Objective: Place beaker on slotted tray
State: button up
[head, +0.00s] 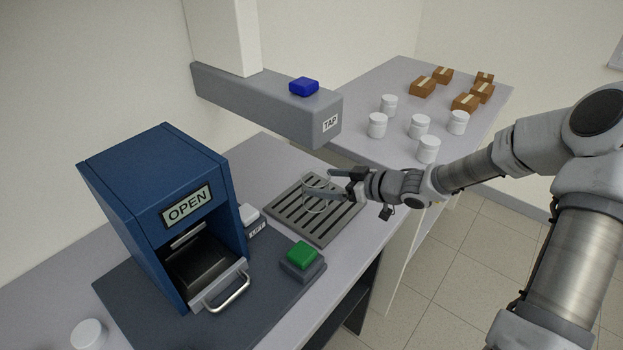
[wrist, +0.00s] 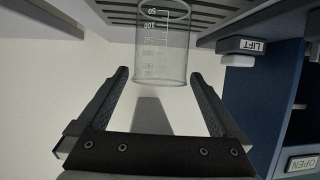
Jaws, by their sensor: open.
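The clear beaker (head: 317,205) stands upright on the slotted tray (head: 287,222) in the head view. The wrist view is upside down and shows the beaker (wrist: 163,45), with its measuring marks, against the slotted tray (wrist: 105,12) at the top. My gripper (head: 319,181) is open at the beaker in the head view. In the wrist view my gripper's fingertips (wrist: 160,75) lie on either side of the beaker's rim end, with gaps showing. I cannot tell how deep the beaker sits between the fingers.
A grey overhead beam marked TAP (head: 268,105) carries a blue button (head: 304,86). A blue cabinet marked OPEN (head: 150,190), a white LIFT button (head: 249,215) and a green button (head: 302,254) stand left and front. A rear table holds white jars (head: 420,126) and brown boxes (head: 422,87).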

jog(key=v, duration=0.5)
jog(key=shift+s+d+r, duration=0.1)
jog(key=shift+s, duration=0.05)
jog(key=w+d+r+m+t+h, duration=0.1)
jog(key=d+r+h, duration=0.2)
jog(key=d+h, duration=0.2)
jog(key=d+r+m+t+h, duration=0.1)
jog(key=d+r+h, duration=0.1)
jog(key=d+h, duration=0.25)
jog(key=s+d+r+m+h, duration=0.2)
jog(key=s+d+r+h, duration=0.4)
jog(key=r, duration=0.3)
jog(key=s+a+r+m+g+y, duration=0.1)
jog(key=s+a+m+g+y, duration=0.1)
jog(key=s, duration=0.9)
jog(key=s+a+r+m+g+y, duration=0.1)
jog(key=s+a+m, duration=0.4)
jog(key=s, duration=0.7)
jog(key=shift+s+a+r+g+y, duration=0.25)
jog(key=shift+a+r+g+y, duration=0.2)
jog(key=shift+y, duration=0.1)
